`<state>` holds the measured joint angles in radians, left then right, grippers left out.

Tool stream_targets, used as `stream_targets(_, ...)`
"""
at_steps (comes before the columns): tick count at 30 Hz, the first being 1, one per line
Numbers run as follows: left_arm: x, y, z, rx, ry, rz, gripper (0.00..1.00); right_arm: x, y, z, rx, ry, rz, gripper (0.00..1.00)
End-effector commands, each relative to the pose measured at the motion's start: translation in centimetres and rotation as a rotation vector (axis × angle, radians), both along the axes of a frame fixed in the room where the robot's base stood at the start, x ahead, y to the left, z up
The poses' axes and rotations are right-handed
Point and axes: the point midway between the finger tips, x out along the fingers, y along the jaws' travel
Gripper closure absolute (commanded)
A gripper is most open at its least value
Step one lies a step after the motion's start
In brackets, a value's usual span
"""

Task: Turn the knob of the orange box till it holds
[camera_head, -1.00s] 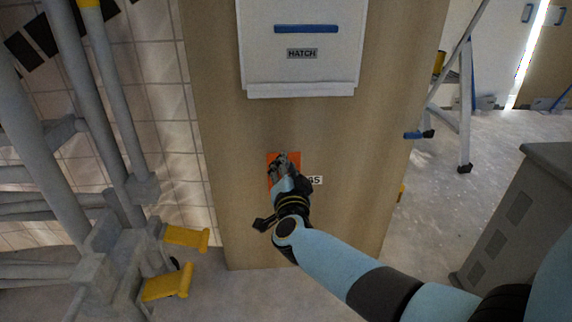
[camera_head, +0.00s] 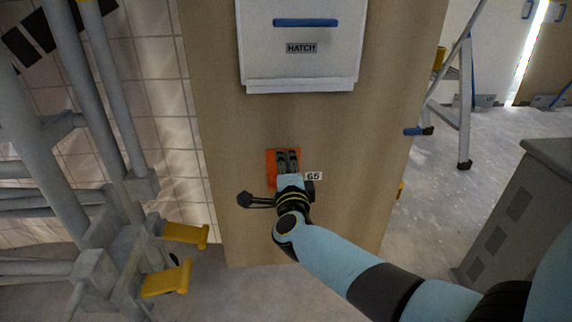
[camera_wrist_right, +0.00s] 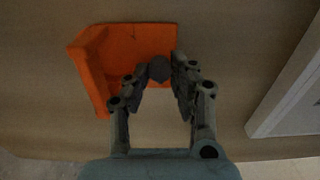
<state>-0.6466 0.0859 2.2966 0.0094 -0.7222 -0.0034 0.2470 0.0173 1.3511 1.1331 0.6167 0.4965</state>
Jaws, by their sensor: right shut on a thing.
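The orange box (camera_head: 271,168) is fixed low on the wooden panel, below the white hatch, and my right gripper partly covers it. In the right wrist view the orange box (camera_wrist_right: 125,42) shows its face and one side. A dark grey knob (camera_wrist_right: 160,69) stands out from it between my fingertips. My right gripper (camera_head: 288,157) reaches up to the box from below and is shut on the knob, one finger on each side. The knob is hidden in the head view. My left gripper is not in view.
A white hatch (camera_head: 302,65) with a blue handle sits above the box. A small label (camera_head: 314,176) is right of it. Grey pipework with yellow pedals (camera_head: 165,281) stands at left. A stepladder (camera_head: 465,120) and grey cabinet (camera_head: 525,215) are at right, with open floor between.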

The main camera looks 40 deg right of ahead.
Motion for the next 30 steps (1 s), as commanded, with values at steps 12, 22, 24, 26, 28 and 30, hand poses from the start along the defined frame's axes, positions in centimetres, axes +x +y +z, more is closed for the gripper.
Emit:
stream_targets(12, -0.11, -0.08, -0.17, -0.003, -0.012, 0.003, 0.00, -0.08, 0.00, -0.18, 0.053, -0.029, 0.000, 1.00)
stream_targets(22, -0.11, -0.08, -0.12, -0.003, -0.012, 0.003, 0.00, -0.09, 0.01, -0.19, 0.053, -0.028, 0.000, 0.70)
stream_targets(24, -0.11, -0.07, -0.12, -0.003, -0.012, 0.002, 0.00, -0.07, 0.01, -0.17, 0.052, -0.028, 0.000, 0.60)
stream_targets(26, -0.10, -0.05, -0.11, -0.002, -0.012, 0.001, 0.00, -0.06, 0.02, -0.14, 0.053, -0.029, 0.000, 0.54)
stream_targets(28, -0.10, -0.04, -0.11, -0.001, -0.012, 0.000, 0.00, -0.04, 0.01, -0.11, 0.052, -0.030, 0.000, 0.54)
stream_targets(30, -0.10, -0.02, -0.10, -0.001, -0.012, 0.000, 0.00, -0.03, 0.00, -0.09, 0.051, -0.029, 0.000, 0.54)
